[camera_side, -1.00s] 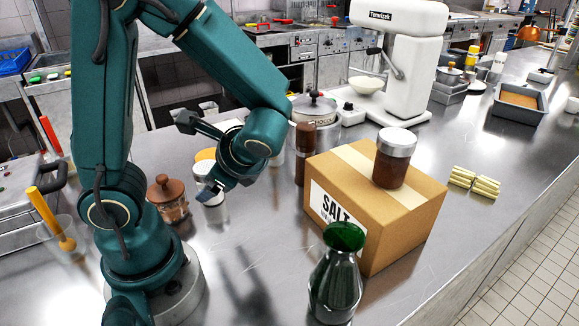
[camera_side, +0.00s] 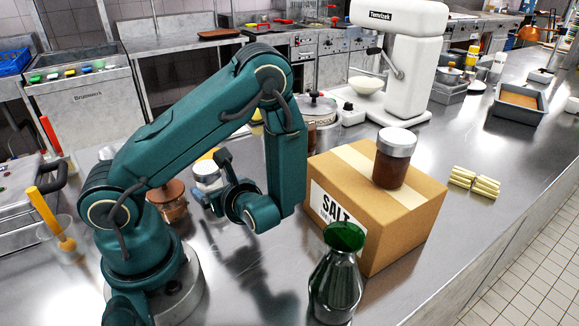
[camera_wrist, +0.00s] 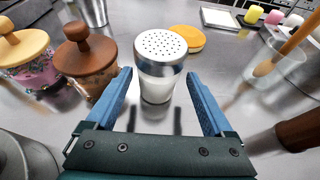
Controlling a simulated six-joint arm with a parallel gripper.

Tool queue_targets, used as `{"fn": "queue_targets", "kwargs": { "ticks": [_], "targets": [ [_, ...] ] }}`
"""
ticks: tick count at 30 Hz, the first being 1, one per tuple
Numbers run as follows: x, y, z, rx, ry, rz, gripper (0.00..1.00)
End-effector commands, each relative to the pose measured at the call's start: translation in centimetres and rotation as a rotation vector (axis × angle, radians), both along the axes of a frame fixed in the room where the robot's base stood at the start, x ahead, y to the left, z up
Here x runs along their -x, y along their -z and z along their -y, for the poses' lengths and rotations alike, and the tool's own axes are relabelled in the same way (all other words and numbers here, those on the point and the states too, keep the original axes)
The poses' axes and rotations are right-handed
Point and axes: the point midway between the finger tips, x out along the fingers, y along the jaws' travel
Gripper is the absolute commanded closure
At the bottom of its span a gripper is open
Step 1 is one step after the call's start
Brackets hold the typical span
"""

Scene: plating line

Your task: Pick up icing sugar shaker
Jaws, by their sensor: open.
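The icing sugar shaker (camera_wrist: 158,80) shows in the wrist view as a clear jar of white powder with a perforated metal lid. It stands upright on the steel counter. My gripper (camera_wrist: 160,88) is open, with one blue finger to the left of the shaker and one to the right, and nothing is held. In the side view the shaker (camera_side: 207,172) is partly hidden behind my gripper (camera_side: 212,200), which is low over the counter beside it.
A brown wooden-lidded jar (camera_wrist: 88,62) stands close left of the shaker, with a similar jar (camera_wrist: 24,55) beyond. A yellow disc (camera_wrist: 188,38) lies behind. A salt carton (camera_side: 375,215) bears a dark jar (camera_side: 394,160); a green-topped bottle (camera_side: 336,280) stands in front.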

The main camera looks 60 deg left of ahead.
Motion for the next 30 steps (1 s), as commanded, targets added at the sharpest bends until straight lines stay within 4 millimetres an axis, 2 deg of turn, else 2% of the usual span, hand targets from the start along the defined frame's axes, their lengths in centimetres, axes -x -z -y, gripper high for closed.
{"fn": "queue_targets", "kwargs": {
  "ticks": [8,16,26,27,29,30],
  "targets": [
    [0.3,0.7,-1.8,0.0,-0.004,-0.003,0.14],
    [0.6,2.0,-5.0,0.001,-0.004,-0.003,0.14],
    [0.5,2.2,-5.6,0.001,0.0,0.001,0.14],
    [0.5,2.2,-5.6,0.001,0.0,0.001,0.17],
    [0.5,2.2,-5.6,0.001,0.0,0.001,0.4],
    [0.5,2.2,-5.6,0.001,0.0,0.001,0.56]
  ]
}}
